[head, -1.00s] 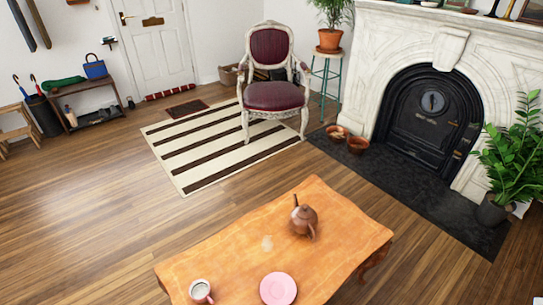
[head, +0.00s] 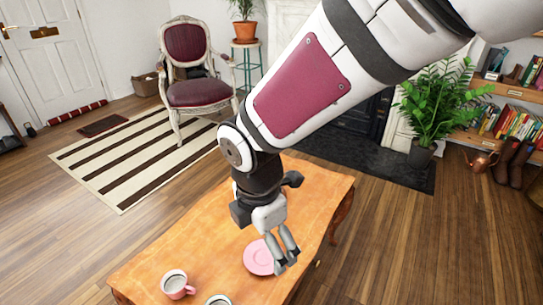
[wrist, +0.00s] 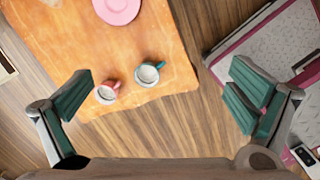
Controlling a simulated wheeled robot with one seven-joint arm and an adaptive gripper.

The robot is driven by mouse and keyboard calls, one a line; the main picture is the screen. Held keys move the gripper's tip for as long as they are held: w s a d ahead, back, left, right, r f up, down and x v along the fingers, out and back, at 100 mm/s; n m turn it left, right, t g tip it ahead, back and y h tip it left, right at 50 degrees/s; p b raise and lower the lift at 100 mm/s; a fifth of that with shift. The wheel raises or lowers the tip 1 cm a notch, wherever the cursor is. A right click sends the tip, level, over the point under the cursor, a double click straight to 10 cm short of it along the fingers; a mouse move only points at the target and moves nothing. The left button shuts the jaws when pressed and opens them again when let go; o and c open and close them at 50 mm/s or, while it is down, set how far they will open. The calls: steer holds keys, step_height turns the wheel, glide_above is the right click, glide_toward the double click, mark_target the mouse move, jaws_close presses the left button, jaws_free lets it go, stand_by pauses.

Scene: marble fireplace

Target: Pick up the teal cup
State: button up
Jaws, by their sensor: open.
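The teal cup (wrist: 147,75) stands near the corner of the orange wooden table (wrist: 55,45) in the wrist view, its handle toward upper right. In the head view, a cup rim (head: 219,300), probably the same cup, is cut off by the bottom edge. A pink cup (wrist: 105,94) stands just left of the teal one; it also shows in the head view (head: 174,284). My gripper (wrist: 160,92) is open and empty, its fingers spread wide on either side of both cups in the picture, apart from them. In the head view my gripper (head: 286,262) hangs beside the pink saucer.
The pink saucer (head: 259,258) lies on the table; the wrist view also shows it (wrist: 117,8). A pink-edged patterned item (wrist: 275,40) is right of the table in the wrist view. A plant (head: 440,95) and bookshelf stand right. Wooden floor (head: 400,240) is clear right of the table.

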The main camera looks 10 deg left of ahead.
steer(key=s+a+f+n+g+b, duration=0.1)
steer(key=s+a+f+n+b, duration=0.1)
steer(key=a+f+n, duration=0.4)
steer(key=s+a+f+n+b, duration=0.2)
steer(key=a+f, duration=0.1)
steer(key=f, duration=0.5)
steer(key=shift+s+a+f+b, duration=0.15)
steer(key=shift+f+b, duration=0.95)
steer(key=shift+f, duration=1.15)
steer(key=shift+w+a+f+b, duration=0.15)
steer(key=shift+f+b, duration=1)
steer(key=shift+f, duration=1.1)
steer(key=shift+s+a+f+b, duration=0.15)
steer(key=shift+f+b, duration=0.95)
steer(key=shift+f, duration=1.15)
steer(key=c, duration=1.2)
